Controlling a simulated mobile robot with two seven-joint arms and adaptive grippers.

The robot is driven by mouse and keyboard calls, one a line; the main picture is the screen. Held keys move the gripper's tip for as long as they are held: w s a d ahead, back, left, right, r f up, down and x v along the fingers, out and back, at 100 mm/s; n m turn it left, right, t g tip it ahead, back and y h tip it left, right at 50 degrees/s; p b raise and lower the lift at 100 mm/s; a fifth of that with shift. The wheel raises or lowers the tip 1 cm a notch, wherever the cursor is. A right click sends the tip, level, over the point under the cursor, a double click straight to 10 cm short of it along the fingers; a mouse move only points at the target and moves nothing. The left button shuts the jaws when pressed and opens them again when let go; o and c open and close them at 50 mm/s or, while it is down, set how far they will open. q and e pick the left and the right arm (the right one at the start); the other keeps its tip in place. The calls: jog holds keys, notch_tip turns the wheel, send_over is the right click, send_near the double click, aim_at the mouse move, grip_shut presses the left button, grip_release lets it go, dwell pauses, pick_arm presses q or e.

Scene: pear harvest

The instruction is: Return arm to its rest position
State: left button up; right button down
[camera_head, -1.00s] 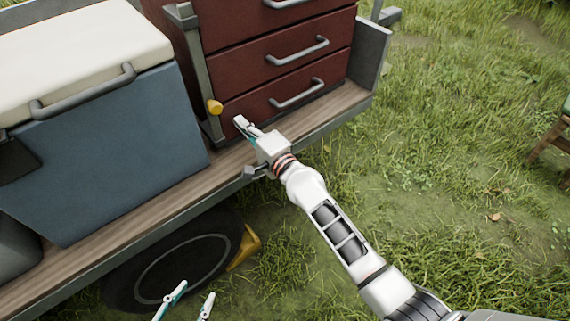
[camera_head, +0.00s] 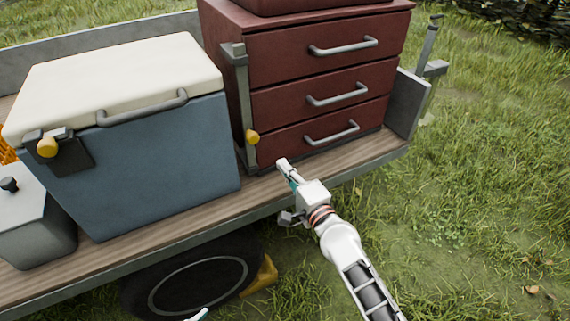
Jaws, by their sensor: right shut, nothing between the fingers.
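My right arm comes in from the lower right. Its gripper (camera_head: 284,165) is shut and empty, in front of the lowest drawer of the red drawer cabinet (camera_head: 325,95), over the edge of the wooden trailer bed (camera_head: 180,222). I cannot tell whether it touches the bed. Of my left gripper only a small white and teal fingertip (camera_head: 197,315) shows at the bottom edge, so its opening is hidden.
A blue cooler with a cream lid (camera_head: 160,155) stands on the bed left of the cabinet. A grey box (camera_head: 35,225) is at the far left. A wheel (camera_head: 198,287) and a yellow chock (camera_head: 262,277) are below. Open grass (camera_head: 470,200) lies to the right.

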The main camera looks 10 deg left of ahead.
pick_arm(q)
jog(key=shift+n, duration=0.3)
jog(key=r+p, duration=0.1)
jog(key=p, duration=0.3)
jog(key=s+r+p, duration=0.1)
jog(key=r+p, duration=0.1)
jog(key=p, duration=0.2)
jog(key=r+p, duration=0.2)
jog(key=p, duration=0.3)
jog(key=shift+s+a+r, duration=0.2)
jog(key=shift+a, duration=0.2)
pick_arm(e)
jog(key=s+d+f+n+g+h, duration=0.1)
jog(key=s+d+f+n+h, duration=0.1)
jog(key=s+d+n, duration=0.3)
jog(key=s+d+f+n+g+h, duration=0.1)
jog(key=s+d+f+n+h, duration=0.2)
jog(key=s+d, duration=1)
jog(key=s+d+f+n+g+h, duration=0.2)
jog(key=s+d+n, duration=0.5)
jog(key=s, duration=1.4)
jog(key=d+f+h, duration=0.1)
jog(key=d, duration=0.2)
jog(key=shift+f, duration=0.3)
pick_arm(q)
jog(key=shift+w+r, duration=0.2)
jog(key=shift+r, duration=0.1)
